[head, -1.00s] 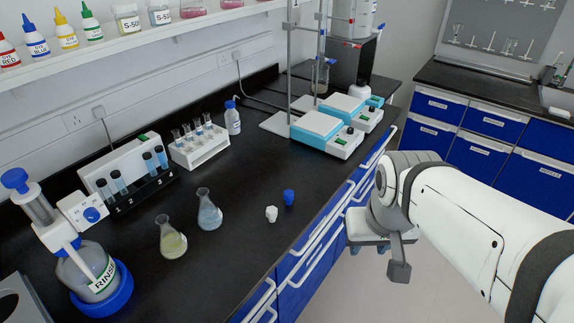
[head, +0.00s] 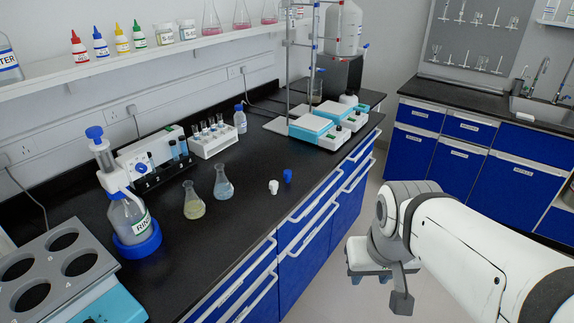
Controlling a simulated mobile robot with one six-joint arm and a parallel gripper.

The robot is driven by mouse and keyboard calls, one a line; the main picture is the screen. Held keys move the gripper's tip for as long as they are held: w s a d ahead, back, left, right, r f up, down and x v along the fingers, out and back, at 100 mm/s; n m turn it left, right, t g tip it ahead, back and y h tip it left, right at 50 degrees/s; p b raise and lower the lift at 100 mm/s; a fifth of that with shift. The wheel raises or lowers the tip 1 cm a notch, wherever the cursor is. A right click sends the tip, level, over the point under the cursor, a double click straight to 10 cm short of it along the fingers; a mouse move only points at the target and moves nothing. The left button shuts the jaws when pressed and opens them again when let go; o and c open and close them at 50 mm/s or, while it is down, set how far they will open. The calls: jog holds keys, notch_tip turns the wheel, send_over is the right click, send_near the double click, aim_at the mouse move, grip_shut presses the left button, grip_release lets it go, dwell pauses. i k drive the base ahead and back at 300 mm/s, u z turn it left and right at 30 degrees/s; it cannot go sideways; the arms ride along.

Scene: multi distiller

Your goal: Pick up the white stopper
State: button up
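The white stopper (head: 273,187) stands on the black bench top, near its front edge. A blue stopper (head: 287,175) stands just to its right and a little farther back. My arm comes in from the right side of the head view. My gripper (head: 368,274) hangs at the end of it, out over the floor in front of the bench drawers, well to the right of the white stopper and apart from it. The fingers are mostly hidden behind my wrist, so I cannot see whether they are open or shut.
Two conical flasks, one yellowish (head: 194,205) and one pale blue (head: 223,187), stand left of the stoppers. The bench around the stoppers is mostly clear.

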aim_at(274, 185)
jog(key=u, duration=0.15)
jog(key=i, duration=0.9)
jog(key=z, duration=0.05)
